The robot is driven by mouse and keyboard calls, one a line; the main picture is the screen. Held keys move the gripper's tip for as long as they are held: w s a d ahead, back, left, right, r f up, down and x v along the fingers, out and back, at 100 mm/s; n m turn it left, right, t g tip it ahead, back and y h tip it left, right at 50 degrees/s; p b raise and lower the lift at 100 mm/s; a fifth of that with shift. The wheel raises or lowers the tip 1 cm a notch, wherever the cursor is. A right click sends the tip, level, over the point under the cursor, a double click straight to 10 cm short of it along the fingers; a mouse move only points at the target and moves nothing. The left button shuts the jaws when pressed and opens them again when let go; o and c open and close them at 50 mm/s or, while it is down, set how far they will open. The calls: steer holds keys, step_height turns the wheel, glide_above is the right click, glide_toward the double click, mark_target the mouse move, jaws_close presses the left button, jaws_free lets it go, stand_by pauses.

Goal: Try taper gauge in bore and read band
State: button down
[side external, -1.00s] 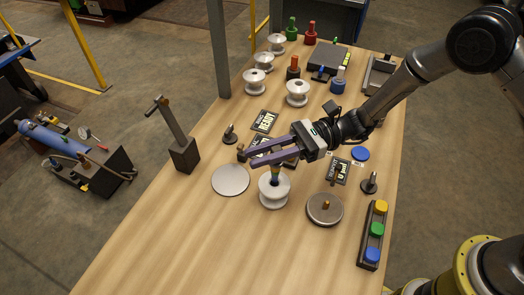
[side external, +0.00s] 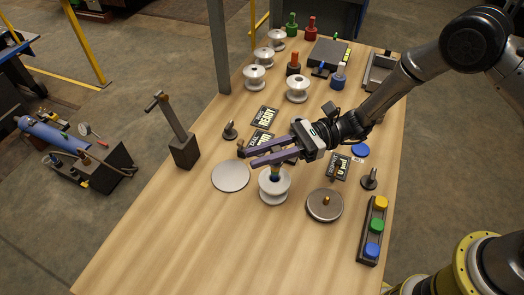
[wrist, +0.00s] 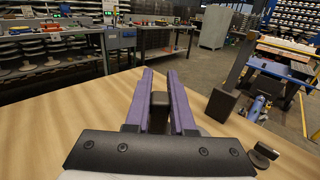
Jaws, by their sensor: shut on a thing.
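A white spool-shaped insulator (side external: 274,189) stands upright on the bench. A taper gauge (side external: 276,171) with coloured bands, yellow and dark blue-green among them, stands in its top bore. The gauge's lower end is hidden inside the bore, and I cannot read which band meets the rim. My gripper (side external: 262,157), with long purple fingers, is shut on the gauge just above the insulator. In the wrist view, the gauge's dark upper block (wrist: 159,100) sits between the fingers.
A pale round plate (side external: 230,176) lies left of the insulator and a grey disc with a brass knob (side external: 324,205) right. A three-button box (side external: 373,231) is at the right edge. Other insulators (side external: 297,88) stand behind. The front of the bench is clear.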

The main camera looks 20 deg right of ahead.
steer(key=shift+f, duration=1.6)
stand_by(2.3)
steer(key=shift+r, duration=0.15)
step_height(320, 180, up, 8)
steer(key=shift+r, duration=0.2)
stand_by(1.5)
stand_by(0.4)
